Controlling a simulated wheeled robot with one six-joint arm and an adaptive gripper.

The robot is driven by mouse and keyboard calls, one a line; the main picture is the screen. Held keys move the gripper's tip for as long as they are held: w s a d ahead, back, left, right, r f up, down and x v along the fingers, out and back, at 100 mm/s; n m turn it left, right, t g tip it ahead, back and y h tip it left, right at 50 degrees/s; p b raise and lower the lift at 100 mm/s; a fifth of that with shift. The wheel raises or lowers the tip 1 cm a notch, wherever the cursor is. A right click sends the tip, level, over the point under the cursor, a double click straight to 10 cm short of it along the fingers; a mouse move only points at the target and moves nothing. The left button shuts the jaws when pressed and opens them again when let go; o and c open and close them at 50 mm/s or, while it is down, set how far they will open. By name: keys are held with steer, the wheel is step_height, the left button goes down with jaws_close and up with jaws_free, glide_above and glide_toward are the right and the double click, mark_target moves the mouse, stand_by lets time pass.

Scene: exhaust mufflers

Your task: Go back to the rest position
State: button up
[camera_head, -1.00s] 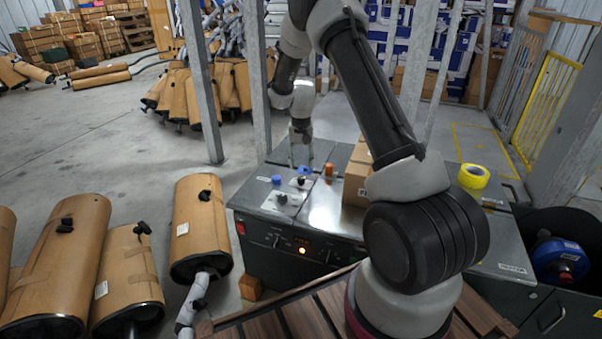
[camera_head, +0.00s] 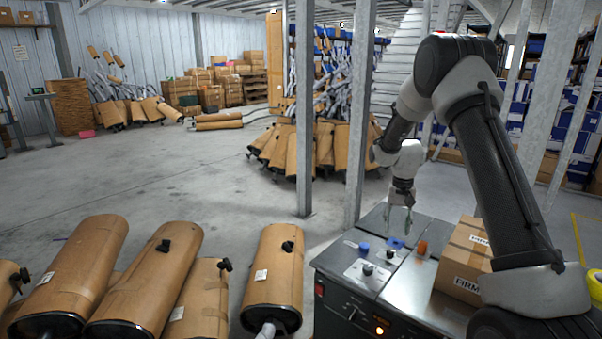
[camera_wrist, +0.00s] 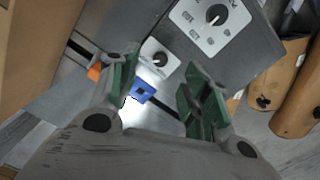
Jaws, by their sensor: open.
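My gripper (camera_head: 400,218) hangs fingers down above the metal top of the machine bench (camera_head: 433,297) in the head view. In the wrist view my gripper (camera_wrist: 160,95) has its two green-padded fingers spread wide apart. Nothing is between the fingertips. Below it lie a blue square part (camera_wrist: 143,91), a dark knob (camera_wrist: 160,59) on a white plate and an orange cap (camera_wrist: 95,71). The blue part also shows in the head view (camera_head: 396,243), close to the fingers.
A cardboard box (camera_head: 463,262) stands on the bench beside my arm. A steel post (camera_head: 359,110) rises behind the bench. A yellow tape roll (camera_head: 596,284) is at the right edge. Open floor (camera_head: 170,180) lies at the left.

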steer(key=s+r+n+t, duration=0.1)
steer(key=s+r, duration=0.8)
steer(key=s, duration=0.3)
steer(key=s+a+r+n+t, duration=0.1)
steer(key=s+r+n+t, duration=0.1)
steer(key=s+r, duration=0.7)
steer(key=s+a+r+n+t, duration=0.1)
steer(key=s+r, duration=0.7)
steer(key=s, duration=0.8)
steer(key=shift+s+r+t, duration=0.35)
steer(key=shift+r+t, duration=0.05)
steer(key=shift+t, duration=0.1)
steer(key=shift+a, duration=0.1)
